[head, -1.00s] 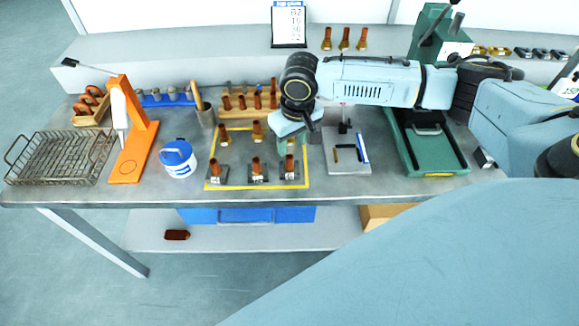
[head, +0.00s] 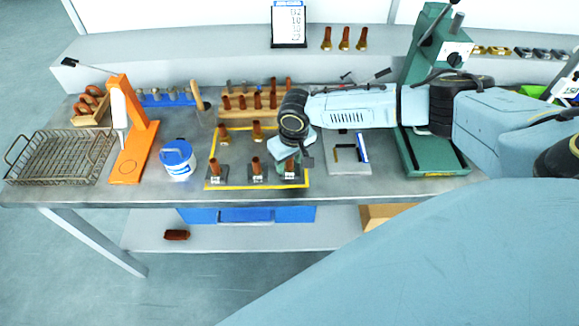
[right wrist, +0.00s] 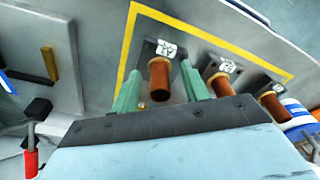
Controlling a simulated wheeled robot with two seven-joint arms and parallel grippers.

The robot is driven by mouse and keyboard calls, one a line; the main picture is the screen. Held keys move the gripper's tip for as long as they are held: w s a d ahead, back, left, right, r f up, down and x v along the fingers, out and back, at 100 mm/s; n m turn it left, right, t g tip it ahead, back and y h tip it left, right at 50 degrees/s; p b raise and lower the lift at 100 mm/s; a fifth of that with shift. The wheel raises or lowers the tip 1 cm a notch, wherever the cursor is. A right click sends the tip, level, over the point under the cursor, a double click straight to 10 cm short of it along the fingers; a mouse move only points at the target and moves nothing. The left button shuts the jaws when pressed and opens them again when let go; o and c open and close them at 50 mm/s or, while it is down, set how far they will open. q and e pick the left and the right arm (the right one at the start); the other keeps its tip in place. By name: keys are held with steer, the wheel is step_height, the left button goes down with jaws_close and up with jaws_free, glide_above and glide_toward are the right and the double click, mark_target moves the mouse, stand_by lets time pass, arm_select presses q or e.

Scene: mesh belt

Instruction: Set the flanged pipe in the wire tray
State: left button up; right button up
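The wire tray (head: 58,178) lies at the far left of the table in the head view; its basket looks empty. Copper-coloured flanged pipes stand in a yellow-outlined area, three of them in the front row on dark labelled blocks. My right gripper (head: 287,163) is low at the right-hand front pipe (head: 290,167). In the right wrist view the green fingers of this gripper (right wrist: 161,88) stand open on either side of that pipe (right wrist: 160,80), with a gap visible on each side. The pipe is upright on its block (right wrist: 150,49). My left gripper is out of view.
An orange stand (head: 135,150) and a blue-lidded white tub (head: 178,160) stand between the tray and the yellow outline (head: 243,187). A wooden rack (head: 240,113) of pipes is behind. A grey plate (head: 345,167) and a green press (head: 435,155) are at right.

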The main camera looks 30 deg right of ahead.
jaws_close()
steer(key=shift+r, duration=0.1)
